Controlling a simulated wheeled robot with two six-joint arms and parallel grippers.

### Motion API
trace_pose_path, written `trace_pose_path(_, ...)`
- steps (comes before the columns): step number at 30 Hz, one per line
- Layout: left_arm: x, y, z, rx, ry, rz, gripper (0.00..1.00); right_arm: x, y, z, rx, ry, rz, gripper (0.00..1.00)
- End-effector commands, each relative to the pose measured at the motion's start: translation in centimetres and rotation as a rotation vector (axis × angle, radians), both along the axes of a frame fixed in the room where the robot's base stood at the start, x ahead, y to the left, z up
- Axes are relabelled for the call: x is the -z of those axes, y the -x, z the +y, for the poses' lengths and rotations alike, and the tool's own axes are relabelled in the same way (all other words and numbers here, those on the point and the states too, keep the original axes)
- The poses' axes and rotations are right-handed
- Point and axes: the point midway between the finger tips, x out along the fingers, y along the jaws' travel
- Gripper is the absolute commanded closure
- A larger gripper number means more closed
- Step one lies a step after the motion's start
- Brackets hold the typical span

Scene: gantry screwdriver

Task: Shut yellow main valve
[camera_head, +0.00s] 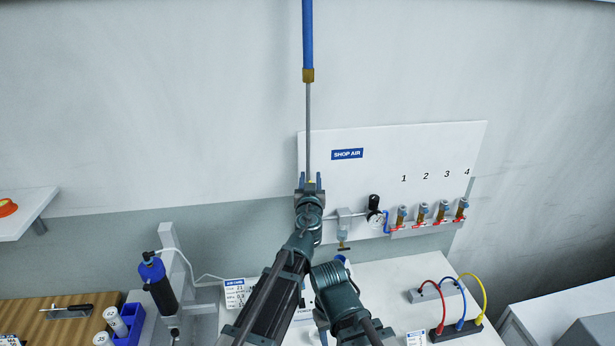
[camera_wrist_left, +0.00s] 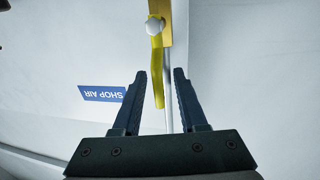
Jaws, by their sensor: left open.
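The main valve's yellow lever handle (camera_wrist_left: 157,75) hangs from a white round pivot on a brass-yellow valve body (camera_wrist_left: 166,22) in the left wrist view. It lies nearly along the thin grey pipe (camera_wrist_left: 168,85), slightly tilted. My left gripper (camera_wrist_left: 160,72) is open, and the lever's free end shows between its two dark fingers, with gaps on both sides. In the head view, my left gripper (camera_head: 310,180) is in front of the pipe's lower end. Only a small bit of yellow shows between its fingers; the valve body is hidden behind it. My right gripper is out of view.
A white panel carries a SHOP AIR sign (camera_head: 347,154), a gauge (camera_head: 376,218) and several small red-handled valves (camera_head: 423,214) to the right. A blue pipe (camera_head: 308,35) comes down from above.

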Motion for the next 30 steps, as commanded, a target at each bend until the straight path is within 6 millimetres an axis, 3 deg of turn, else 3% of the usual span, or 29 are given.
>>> trace_pose_path(9, 0.00, -0.44, -0.12, 0.001, 0.000, 0.000, 0.58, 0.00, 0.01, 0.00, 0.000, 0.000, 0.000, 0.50)
trace_pose_path(17, 0.00, -0.43, -0.13, 0.001, 0.000, 0.000, 1.00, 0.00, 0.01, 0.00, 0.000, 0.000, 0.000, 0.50)
trace_pose_path(30, 0.00, -0.42, -0.12, 0.001, 0.000, 0.000, 1.00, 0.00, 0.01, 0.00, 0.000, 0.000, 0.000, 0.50)
